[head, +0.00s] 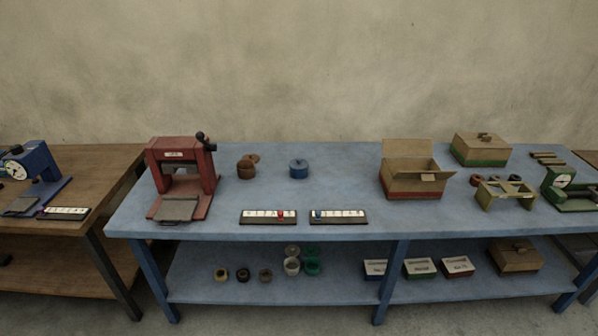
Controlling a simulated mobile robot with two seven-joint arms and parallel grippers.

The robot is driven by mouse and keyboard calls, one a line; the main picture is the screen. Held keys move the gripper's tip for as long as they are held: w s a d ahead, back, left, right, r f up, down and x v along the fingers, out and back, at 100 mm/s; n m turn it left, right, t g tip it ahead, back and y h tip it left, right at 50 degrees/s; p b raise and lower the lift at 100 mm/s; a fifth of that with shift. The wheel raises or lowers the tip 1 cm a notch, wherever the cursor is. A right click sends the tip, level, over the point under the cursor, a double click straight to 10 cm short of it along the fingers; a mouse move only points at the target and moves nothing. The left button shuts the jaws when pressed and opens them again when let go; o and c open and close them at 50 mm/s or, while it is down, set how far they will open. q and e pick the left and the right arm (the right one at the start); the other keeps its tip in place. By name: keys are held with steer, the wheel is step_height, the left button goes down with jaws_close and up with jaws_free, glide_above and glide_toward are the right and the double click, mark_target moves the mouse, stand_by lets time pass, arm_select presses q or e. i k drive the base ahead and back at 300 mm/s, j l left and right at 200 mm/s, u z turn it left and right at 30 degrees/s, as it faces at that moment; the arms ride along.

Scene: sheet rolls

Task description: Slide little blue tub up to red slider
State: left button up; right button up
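The little blue tub (299,169), round with a lid, stands upright on the blue table (340,165), a little behind the two scale strips. The red slider (281,214) is near the right end of the left scale strip (259,217), close to the table's front edge. The tub is apart from it, behind and slightly right. A blue slider (318,214) sits near the left end of the right scale strip (345,217). Neither of my grippers shows in the head view.
A red press (181,172) stands at the left. A brown tub (246,169) is left of the blue one, with a brown disc-like piece behind it. An open cardboard box (412,186) stands right. The tabletop between blue tub and strips is clear. A lower shelf holds small tubs and boxes.

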mark_target(295, 174)
steer(key=i+z, duration=0.1)
steer(key=i, duration=0.45)
steer(key=i+j+z, duration=0.15)
steer(key=i, duration=0.35)
steer(key=i+u, duration=0.35)
steer(key=i+l+u, duration=0.1)
steer(key=i+u, duration=0.25)
steer(key=i+l+u, duration=0.15)
steer(key=u, duration=0.25)
steer(key=i, duration=0.05)
